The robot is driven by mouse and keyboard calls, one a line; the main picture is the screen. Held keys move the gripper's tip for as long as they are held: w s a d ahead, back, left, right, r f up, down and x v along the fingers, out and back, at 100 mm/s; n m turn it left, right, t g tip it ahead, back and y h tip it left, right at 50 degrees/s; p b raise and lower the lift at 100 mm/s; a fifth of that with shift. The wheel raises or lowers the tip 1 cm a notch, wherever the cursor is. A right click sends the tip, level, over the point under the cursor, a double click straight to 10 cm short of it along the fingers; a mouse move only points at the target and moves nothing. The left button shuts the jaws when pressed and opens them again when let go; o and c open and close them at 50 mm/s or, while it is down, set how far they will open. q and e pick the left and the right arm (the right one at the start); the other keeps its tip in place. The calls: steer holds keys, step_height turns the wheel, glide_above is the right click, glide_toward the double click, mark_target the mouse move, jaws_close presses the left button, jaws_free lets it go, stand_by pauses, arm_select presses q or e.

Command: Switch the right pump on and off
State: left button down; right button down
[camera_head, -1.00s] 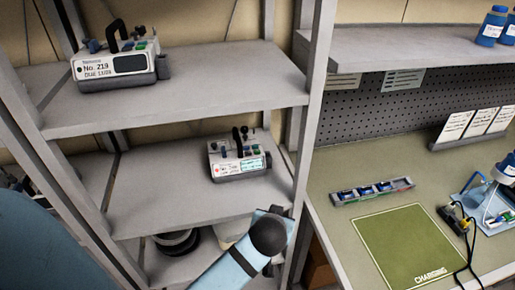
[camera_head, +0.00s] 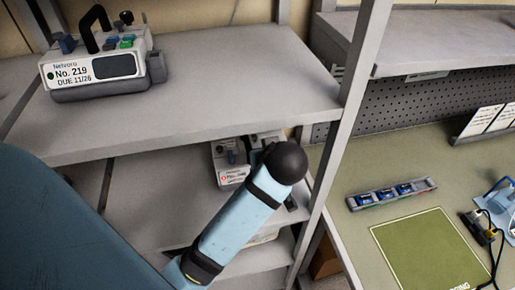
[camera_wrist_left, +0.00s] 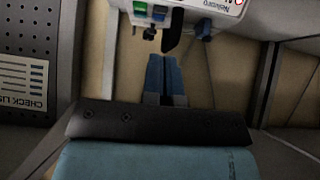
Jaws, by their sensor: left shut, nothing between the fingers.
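The right pump (camera_head: 228,172) stands on the lower shelf, partly hidden behind my left arm, with its screen side covered. A white pump (camera_head: 95,70) marked No. 219 stands on the upper shelf at the left, with a black handle and a dark screen. In the left wrist view a pump (camera_wrist_left: 215,6) appears upside down at the top edge, with green and blue buttons and a black handle; its red mark matches the right pump. My left gripper (camera_wrist_left: 165,62) is shut and empty, its blue fingers just short of the buttons; contact is unclear. My right gripper is out of view.
The upper shelf (camera_head: 230,75) lies close above the right pump. A grey post (camera_head: 345,130) stands to its right. The bench beyond holds a green charging mat (camera_head: 430,250) and a small rack (camera_head: 392,194) of blue items.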

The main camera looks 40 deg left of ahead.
arm_select(q)
steer(key=shift+s+d, duration=0.1)
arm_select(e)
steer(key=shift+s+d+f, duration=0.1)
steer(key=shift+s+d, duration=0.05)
arm_select(q)
steer(key=p+x, duration=0.1)
steer(key=x, duration=0.7)
steer(key=shift+a+f+p, duration=0.15)
steer(key=shift+a+p, duration=0.1)
steer(key=shift+p, duration=0.05)
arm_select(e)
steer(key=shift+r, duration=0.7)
arm_select(q)
steer(key=shift+x, duration=0.8)
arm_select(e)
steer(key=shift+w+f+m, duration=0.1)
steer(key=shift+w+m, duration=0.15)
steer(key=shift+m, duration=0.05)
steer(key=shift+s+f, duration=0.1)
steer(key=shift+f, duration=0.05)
